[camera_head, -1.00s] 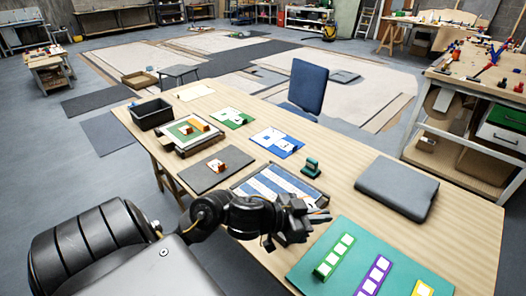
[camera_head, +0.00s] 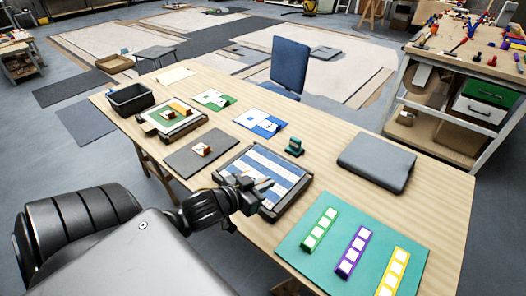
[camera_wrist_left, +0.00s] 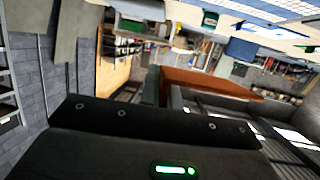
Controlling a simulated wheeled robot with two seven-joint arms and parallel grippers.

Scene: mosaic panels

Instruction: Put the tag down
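My left gripper (camera_head: 266,184) is over the front part of a blue-and-white striped panel (camera_head: 283,172) in a dark frame. Its fingers are small and dark in the head view, and their gap is not clear. In the left wrist view, a reddish-brown slab (camera_wrist_left: 212,82) shows just past the dark gripper body. I cannot tell whether it is the tag or lies between the fingers. A small orange-brown block with a white face (camera_head: 203,150) rests on a grey mat (camera_head: 184,160), apart from the gripper. My right gripper is out of view.
A teal mat (camera_head: 300,262) with green, purple and yellow strips lies at the front right. A grey case (camera_head: 376,162) and a small green stand (camera_head: 295,146) are behind it. A framed mosaic (camera_head: 172,117) and a black bin (camera_head: 130,98) stand at the left. Bare wood lies between.

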